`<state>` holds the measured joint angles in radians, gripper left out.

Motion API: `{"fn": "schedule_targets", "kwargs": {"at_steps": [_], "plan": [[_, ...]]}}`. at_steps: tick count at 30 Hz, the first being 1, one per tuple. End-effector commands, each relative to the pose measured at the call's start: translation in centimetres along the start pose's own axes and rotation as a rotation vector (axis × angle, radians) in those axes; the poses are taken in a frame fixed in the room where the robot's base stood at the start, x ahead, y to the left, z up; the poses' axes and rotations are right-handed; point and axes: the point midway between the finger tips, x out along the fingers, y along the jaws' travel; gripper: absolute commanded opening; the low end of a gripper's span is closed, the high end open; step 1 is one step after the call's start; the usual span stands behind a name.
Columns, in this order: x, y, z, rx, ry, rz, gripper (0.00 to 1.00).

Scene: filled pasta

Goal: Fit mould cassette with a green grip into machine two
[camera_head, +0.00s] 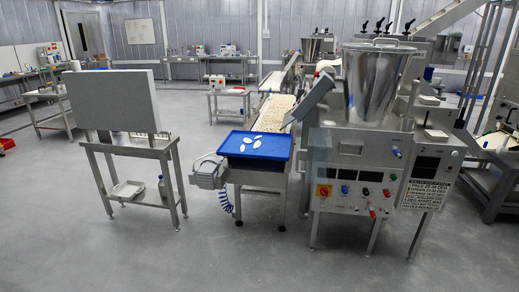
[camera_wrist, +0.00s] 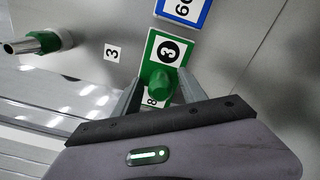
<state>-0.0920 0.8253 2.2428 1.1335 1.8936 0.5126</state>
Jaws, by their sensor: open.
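My gripper (camera_wrist: 160,90) is open, with one finger on each side of the green grip. I cannot tell whether either finger touches it. The body of the cassette behind the grip is hidden or not distinguishable. In the head view, a steel machine with a large hopper (camera_head: 371,84) stands at the right. My gripper is not in the head view.
In the wrist view, a green-collared metal handle (camera_wrist: 42,42) sticks out at the upper left, and a blue-bordered label (camera_wrist: 183,9) is at the top. In the head view, a blue tray (camera_head: 231,148) stands left of the machine, beside a bench with a grey panel (camera_head: 112,101). The front floor is clear.

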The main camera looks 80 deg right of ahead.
Motion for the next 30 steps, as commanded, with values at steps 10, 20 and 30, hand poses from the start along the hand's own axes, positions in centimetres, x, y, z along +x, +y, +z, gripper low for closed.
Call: {"fn": "schedule_targets", "kwargs": {"at_steps": [10, 20, 30], "plan": [[0.00, -0.03, -0.03, 0.000, 0.000, 0.000, 0.04], [-0.17, -0.01, 0.02, 0.000, -0.001, 0.000, 0.00], [-0.72, 0.00, 0.03, 0.000, -0.001, 0.000, 0.00]]}}
